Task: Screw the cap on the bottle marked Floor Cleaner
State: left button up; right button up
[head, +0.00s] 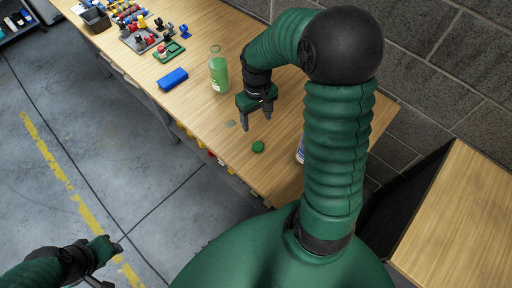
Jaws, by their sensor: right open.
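A clear green bottle (218,76) stands upright on the wooden table, with no cap visible on its neck. Its label is too small to read. A round green cap (258,147) lies on the table nearer to me. My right gripper (257,123) points down, open and empty, between the bottle and the cap, apart from both. Another bottle or container with white and blue on it (300,151) is mostly hidden behind my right arm. My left gripper (112,252) is low at the left, over the floor, with its fingers unclear.
A blue block (172,78) lies on the table (200,122) left of the bottle. A green board (169,51), a grey tray of small parts (138,38) and a dark bin (95,19) are farther back. A block wall (440,75) runs along the right side.

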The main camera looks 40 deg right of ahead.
send_over(257, 145)
jog(key=d, duration=0.2)
jog(key=f+b, duration=0.1)
jog(key=f, duration=1)
jog(key=shift+a, duration=0.2)
jog(key=shift+a+f, duration=0.1)
jog(key=shift+a, duration=0.1)
jog(key=shift+a+r, duration=0.2)
jog(key=shift+a, duration=0.35)
notch_tip(257, 145, down, 6)
jog(key=shift+d+r, duration=0.15)
jog(key=shift+r, duration=0.05)
jog(key=shift+a+r, duration=0.15)
jog(key=shift+a, duration=0.15)
jog(key=shift+c, duration=0.9)
jog(key=shift+d, duration=0.2)
jog(key=c, duration=1)
pick_arm(q)
jog(key=shift+w+d+f, duration=0.15)
jog(key=shift+d+f, duration=0.4)
jog(key=shift+d, duration=0.05)
pick_arm(e)
grip_shut()
